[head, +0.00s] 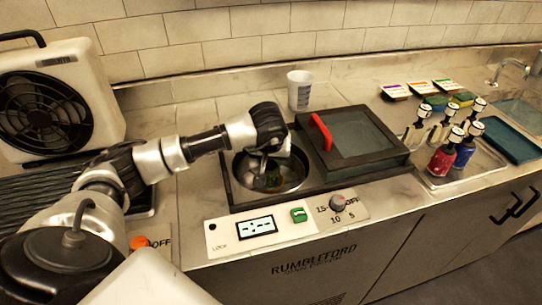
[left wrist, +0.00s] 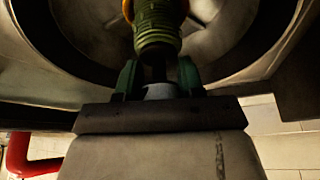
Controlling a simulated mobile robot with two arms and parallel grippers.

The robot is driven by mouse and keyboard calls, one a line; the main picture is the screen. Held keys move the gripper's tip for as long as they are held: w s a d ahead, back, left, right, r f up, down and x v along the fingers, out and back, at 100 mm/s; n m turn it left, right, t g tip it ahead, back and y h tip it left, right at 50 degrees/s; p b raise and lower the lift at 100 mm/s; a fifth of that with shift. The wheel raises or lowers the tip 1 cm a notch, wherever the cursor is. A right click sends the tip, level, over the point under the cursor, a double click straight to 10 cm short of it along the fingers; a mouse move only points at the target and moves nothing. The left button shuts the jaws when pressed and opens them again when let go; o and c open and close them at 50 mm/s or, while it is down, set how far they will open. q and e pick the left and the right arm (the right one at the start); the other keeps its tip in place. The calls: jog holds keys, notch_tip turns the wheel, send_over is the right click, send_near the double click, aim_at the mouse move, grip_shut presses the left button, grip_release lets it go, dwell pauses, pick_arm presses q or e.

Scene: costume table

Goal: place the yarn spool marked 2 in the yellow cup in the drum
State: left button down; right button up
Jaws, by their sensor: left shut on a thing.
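My left gripper (head: 266,172) reaches down into the round metal drum (head: 298,172) set in the counter. In the left wrist view the gripper (left wrist: 158,72) is shut on a green yarn spool (left wrist: 157,28), between its two green fingers. The drum wall (left wrist: 225,45) surrounds the spool there. A small orange-yellow edge (left wrist: 186,6) shows beside the spool's far end; it may be the yellow cup, mostly hidden by the spool. No number is readable on the spool. My right gripper is in neither view.
A dark lid with a red handle (head: 321,131) lies right of the drum. A white cup (head: 299,90) stands behind. A control panel (head: 285,228) is in front.

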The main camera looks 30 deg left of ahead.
pick_arm(q)
jog(key=shift+f+b, duration=0.35)
jog(key=shift+f, duration=0.05)
dwell(0.4)
jog(key=shift+c, duration=1)
grip_release()
jog(key=shift+r+p, duration=2.1)
jog(key=shift+r, duration=1.4)
